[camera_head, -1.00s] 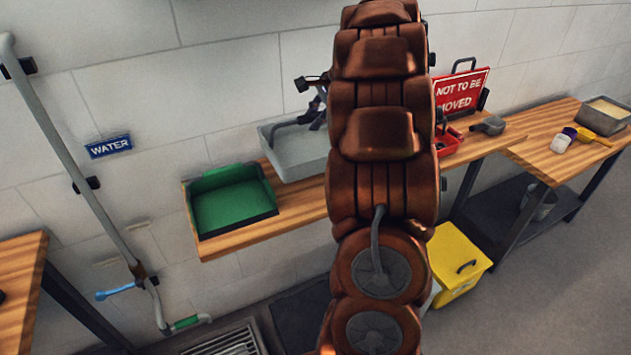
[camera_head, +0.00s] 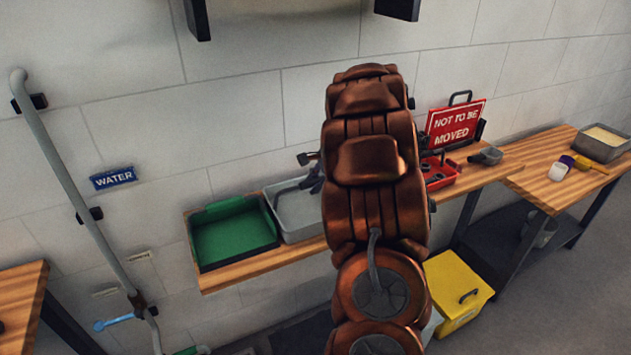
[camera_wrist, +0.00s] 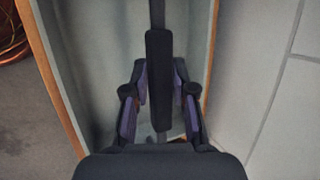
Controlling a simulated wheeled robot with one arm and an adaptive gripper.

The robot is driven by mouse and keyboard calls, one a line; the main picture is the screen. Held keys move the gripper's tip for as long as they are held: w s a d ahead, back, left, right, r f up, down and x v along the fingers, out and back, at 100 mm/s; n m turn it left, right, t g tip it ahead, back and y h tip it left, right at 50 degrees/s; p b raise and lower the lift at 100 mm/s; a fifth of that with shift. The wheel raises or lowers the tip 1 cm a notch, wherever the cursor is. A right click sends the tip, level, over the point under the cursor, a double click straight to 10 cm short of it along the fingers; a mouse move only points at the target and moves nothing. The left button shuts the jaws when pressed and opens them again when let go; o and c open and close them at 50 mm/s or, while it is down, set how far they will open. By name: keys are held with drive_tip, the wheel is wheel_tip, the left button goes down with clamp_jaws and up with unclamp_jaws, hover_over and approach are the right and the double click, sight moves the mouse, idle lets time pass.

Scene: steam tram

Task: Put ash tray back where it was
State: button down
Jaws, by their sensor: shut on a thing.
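The ash tray appears to be the grey, open tray (camera_head: 297,215) at the wooden bench, just right of the green tray in the head view. It looks level and sits at or very near the bench top; contact cannot be told for sure. My arm hides the tray's right side. In the wrist view, the dark fingers of my gripper (camera_wrist: 160,110) close around a bar over the grey tray floor (camera_wrist: 95,75).
The green tray (camera_head: 235,237) stands close left of the ash tray. Right of my arm are a red tool tray (camera_head: 440,175), a red sign (camera_head: 455,125) and a small grey scoop (camera_head: 486,155). A yellow bin (camera_head: 457,290) stands below the bench (camera_head: 245,268). The wall is behind.

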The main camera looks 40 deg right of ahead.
drive_tip(key=c, duration=0.9)
unclamp_jaws()
drive_tip(key=shift+c, duration=0.2)
drive_tip(key=b+v, duration=0.3)
drive_tip(key=v, duration=0.9)
drive_tip(key=s+a+f+n+g+y, duration=0.15)
drive_tip(key=a+n, duration=0.25)
drive_tip(key=a, duration=0.9)
drive_tip(key=s+a+f+n+g+h, duration=0.1)
drive_tip(key=s+a+n+g, duration=0.3)
drive_tip(key=a, duration=0.9)
drive_tip(key=s+a+f+n+g+h, duration=0.1)
drive_tip(key=s+a+f+n, duration=0.2)
drive_tip(key=s+a+n, duration=0.3)
drive_tip(key=s+a+f+n+g+h, duration=0.1)
drive_tip(key=s+a+f+n, duration=0.2)
drive_tip(key=s, duration=1)
drive_tip(key=shift+a+n, duration=1.75)
drive_tip(key=shift+n, duration=0.25)
